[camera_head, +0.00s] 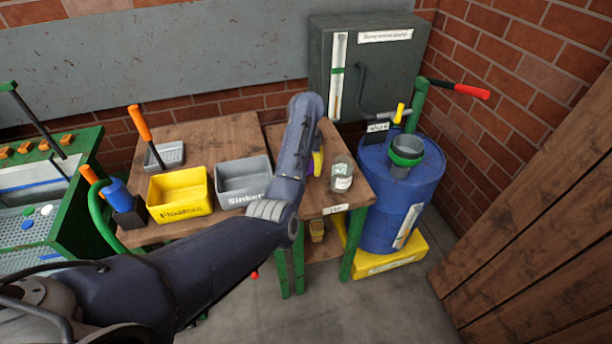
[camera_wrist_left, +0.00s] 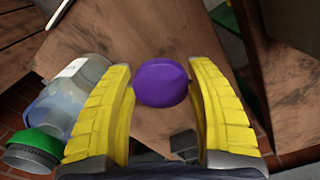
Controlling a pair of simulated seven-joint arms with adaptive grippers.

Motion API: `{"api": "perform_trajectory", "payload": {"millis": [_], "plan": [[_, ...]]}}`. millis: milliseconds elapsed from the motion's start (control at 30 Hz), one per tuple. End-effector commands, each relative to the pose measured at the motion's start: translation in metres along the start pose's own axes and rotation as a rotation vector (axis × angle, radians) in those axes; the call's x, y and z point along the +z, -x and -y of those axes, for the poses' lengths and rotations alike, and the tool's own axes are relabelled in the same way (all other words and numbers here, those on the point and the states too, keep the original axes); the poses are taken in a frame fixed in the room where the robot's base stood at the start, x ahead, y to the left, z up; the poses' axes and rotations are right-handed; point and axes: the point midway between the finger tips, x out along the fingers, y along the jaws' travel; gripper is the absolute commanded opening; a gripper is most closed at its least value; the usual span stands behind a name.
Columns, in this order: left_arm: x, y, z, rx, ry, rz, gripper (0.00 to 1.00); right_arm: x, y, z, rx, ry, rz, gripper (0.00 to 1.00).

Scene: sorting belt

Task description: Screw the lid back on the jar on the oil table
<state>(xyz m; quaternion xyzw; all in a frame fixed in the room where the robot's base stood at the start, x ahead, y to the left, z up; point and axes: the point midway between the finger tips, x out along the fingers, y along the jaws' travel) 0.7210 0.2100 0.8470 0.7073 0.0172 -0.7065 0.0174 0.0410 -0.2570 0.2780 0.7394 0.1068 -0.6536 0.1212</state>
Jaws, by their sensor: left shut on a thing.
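The clear glass jar (camera_head: 342,174) with a pale label stands upright and without a lid on the right part of the small wooden oil table (camera_head: 345,196). It also shows at the left of the left wrist view (camera_wrist_left: 92,70). My left gripper (camera_head: 317,163) is just left of the jar, above the table, mostly hidden behind my own arm. In the left wrist view its yellow fingers (camera_wrist_left: 163,95) are shut on a round purple lid (camera_wrist_left: 162,83), apart from the jar. My right gripper is not in view.
A blue drum (camera_head: 398,205) with a grey, green-ringed funnel (camera_head: 405,150) stands right of the table. A yellow bin (camera_head: 180,211) and a grey bin (camera_head: 243,185) sit on the bench to the left. A grey wall cabinet (camera_head: 375,85) hangs behind.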

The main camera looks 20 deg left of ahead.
Motion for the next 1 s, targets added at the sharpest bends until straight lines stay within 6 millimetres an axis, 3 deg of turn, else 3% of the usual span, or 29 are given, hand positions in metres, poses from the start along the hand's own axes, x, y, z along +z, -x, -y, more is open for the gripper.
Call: {"api": "perform_trajectory", "payload": {"millis": [300, 1000], "plan": [[0.000, 0.029, 0.000, 0.001, 0.001, 0.000, 0.48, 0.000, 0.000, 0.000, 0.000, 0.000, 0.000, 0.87], [-0.001, 0.033, 0.000, -0.001, 0.002, 0.001, 0.48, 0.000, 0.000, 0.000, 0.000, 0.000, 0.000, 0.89]]}}
